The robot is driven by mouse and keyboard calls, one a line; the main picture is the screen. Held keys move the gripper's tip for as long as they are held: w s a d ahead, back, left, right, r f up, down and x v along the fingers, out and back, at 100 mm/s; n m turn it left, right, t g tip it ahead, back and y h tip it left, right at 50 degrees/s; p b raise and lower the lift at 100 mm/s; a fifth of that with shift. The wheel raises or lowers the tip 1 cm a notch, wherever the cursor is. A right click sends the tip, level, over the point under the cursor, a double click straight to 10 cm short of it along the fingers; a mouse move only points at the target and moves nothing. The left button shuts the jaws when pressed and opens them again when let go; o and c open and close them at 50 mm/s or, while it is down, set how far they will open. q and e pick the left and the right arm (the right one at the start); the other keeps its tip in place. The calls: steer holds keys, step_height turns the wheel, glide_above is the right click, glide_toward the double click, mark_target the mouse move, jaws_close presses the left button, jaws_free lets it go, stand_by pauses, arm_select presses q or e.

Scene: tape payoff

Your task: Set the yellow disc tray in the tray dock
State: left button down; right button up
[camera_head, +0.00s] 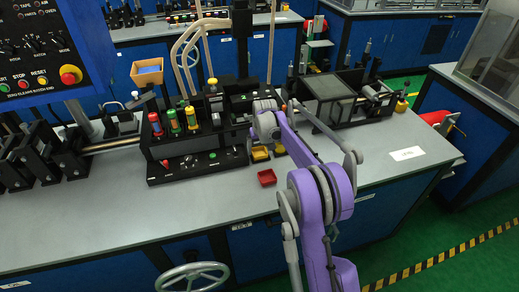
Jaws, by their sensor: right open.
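A small yellow tray (260,153) is at the front right of the black machine block, close below my right gripper. A second small yellow piece (279,149) shows just right of it, partly behind my arm. I cannot tell which part is the tray dock. My purple right arm reaches in from the bottom right. Its gripper (263,136) points down in front of the machine, above the yellow tray; it is open. The fingers are small and blend into the dark machine, so contact with the tray cannot be told. My left gripper is not in view.
A red tray (267,177) lies on the grey bench (130,215) in front of the machine. Red, green and yellow cylinders stand in the black block (205,150). A blue control panel (50,50) hangs at the left. The front bench top is mostly clear.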

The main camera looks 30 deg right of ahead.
steer(key=d+v, duration=0.1)
steer(key=v, duration=1)
steer(key=s+a+r, duration=0.3)
steer(key=s+a, duration=0.4)
steer(key=a, duration=0.1)
steer(key=s+a+f+n+t, duration=0.1)
steer(key=s+a+f, duration=0.2)
steer(key=s, duration=0.6)
steer(key=s+a+f, duration=0.3)
steer(key=s+a, duration=0.3)
steer(key=s, duration=0.3)
steer(key=s+a+f+n+t, duration=0.1)
steer(key=s+a+f, duration=0.2)
steer(key=s, duration=0.7)
steer(key=shift+a+f+n+t+y, duration=0.15)
steer(key=shift+a+n+t+y, duration=0.15)
steer(key=shift+a, duration=0.35)
